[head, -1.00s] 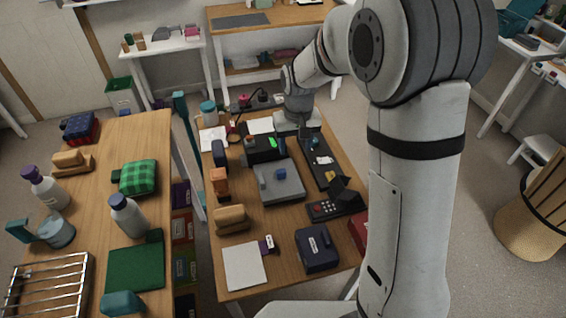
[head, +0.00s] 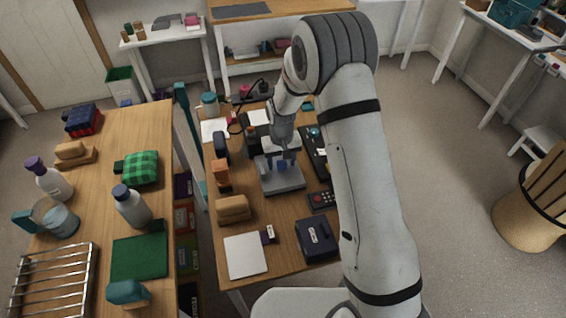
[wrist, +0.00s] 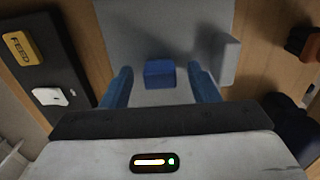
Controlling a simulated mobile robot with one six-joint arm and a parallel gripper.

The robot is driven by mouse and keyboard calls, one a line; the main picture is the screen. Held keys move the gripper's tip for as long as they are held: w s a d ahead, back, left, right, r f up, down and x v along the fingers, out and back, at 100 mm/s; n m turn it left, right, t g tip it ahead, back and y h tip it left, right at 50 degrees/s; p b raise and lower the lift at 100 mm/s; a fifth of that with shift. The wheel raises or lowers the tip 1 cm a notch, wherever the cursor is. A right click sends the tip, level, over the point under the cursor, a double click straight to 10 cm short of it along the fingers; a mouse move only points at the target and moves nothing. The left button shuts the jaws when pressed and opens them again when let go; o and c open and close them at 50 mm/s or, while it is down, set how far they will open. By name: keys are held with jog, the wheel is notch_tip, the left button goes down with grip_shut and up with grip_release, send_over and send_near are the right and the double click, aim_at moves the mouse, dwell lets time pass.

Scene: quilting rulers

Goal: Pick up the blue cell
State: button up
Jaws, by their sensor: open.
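The blue cell (wrist: 160,74) is a small blue block on a grey tray-like base (wrist: 190,25). In the wrist view it sits between and just beyond my two blue fingertips, with a gap on each side. My gripper (wrist: 163,85) is open and empty above the base. In the head view my gripper (head: 279,160) is over the same grey base (head: 285,183) on the middle table. The blue cell (head: 282,165) shows only partly there between the fingers.
A black panel (wrist: 45,70) with a yellow "FEED" block (wrist: 22,48) lies left of the base in the wrist view. In the head view, a tan block (head: 233,209), a dark case (head: 316,237) and a white sheet (head: 245,256) lie nearer on the table.

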aim_at(282, 162)
jog(key=shift+f, duration=0.15)
jog(key=c, duration=1.1)
jog(key=shift+o, duration=0.2)
notch_tip(282, 162, up, 10)
jog(key=shift+b, duration=0.95)
